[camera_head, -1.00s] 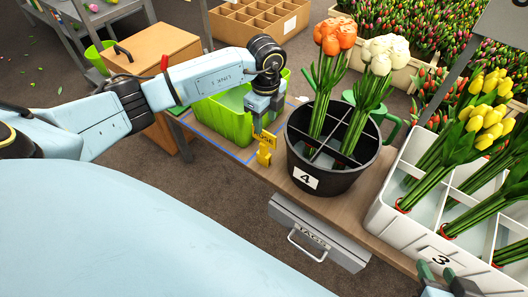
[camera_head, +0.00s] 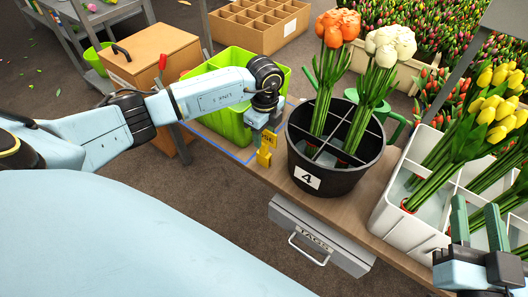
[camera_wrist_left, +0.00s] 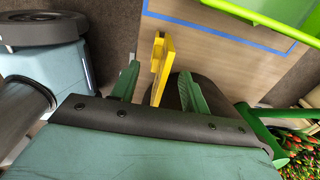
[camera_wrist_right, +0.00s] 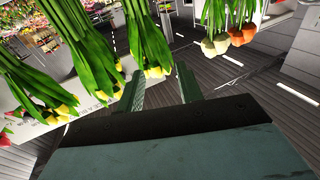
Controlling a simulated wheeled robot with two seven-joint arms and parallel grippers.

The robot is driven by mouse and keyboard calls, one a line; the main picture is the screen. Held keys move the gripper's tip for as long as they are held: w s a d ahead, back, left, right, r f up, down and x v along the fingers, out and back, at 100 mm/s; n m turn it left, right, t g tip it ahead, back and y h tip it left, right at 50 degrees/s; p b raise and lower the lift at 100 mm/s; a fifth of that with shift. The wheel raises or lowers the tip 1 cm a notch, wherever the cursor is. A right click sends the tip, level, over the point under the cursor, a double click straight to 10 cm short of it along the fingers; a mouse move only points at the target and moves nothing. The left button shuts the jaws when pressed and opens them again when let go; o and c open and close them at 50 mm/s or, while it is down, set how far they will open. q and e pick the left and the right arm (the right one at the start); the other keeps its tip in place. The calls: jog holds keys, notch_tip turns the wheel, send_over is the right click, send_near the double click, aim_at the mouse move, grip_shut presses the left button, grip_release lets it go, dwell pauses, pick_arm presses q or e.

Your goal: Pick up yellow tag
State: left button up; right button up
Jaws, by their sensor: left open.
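The yellow tag (camera_head: 264,157) stands on the table's front part, left of the black bucket (camera_head: 335,176). My left gripper (camera_head: 258,139) is at the tag's upper part, with its fingers apart. In the left wrist view the tag (camera_wrist_left: 161,60) shows between the two green fingers, seen nearly edge-on. I cannot tell whether either finger touches it. My right gripper (camera_head: 477,212) is open and empty, in front of the white crate (camera_head: 398,222) at the lower right. Its separated fingers also show in the right wrist view (camera_wrist_right: 158,82).
A green bin (camera_head: 222,122) stands behind and left of the tag, near blue tape on the table (camera_head: 235,155). The bucket holds orange and white tulips. The crate holds yellow tulips. A grey drawer marked TAGS (camera_head: 318,240) hangs under the table's front edge.

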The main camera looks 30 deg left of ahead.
aim_at(264, 142)
pick_arm(q)
notch_tip(264, 142, down, 3)
jog(key=shift+r+b, duration=0.2)
jog(key=shift+b, duration=0.5)
jog(key=shift+f, duration=0.4)
grip_shut()
pick_arm(e)
notch_tip(264, 142, up, 6)
jog(key=s+t+y, duration=0.1)
jog(key=s+t, duration=0.1)
jog(key=t, duration=0.2)
jog(key=shift+a+r+t+y, duration=0.2)
jog(key=shift+a+t+y, duration=0.1)
jog(key=shift+y, duration=0.1)
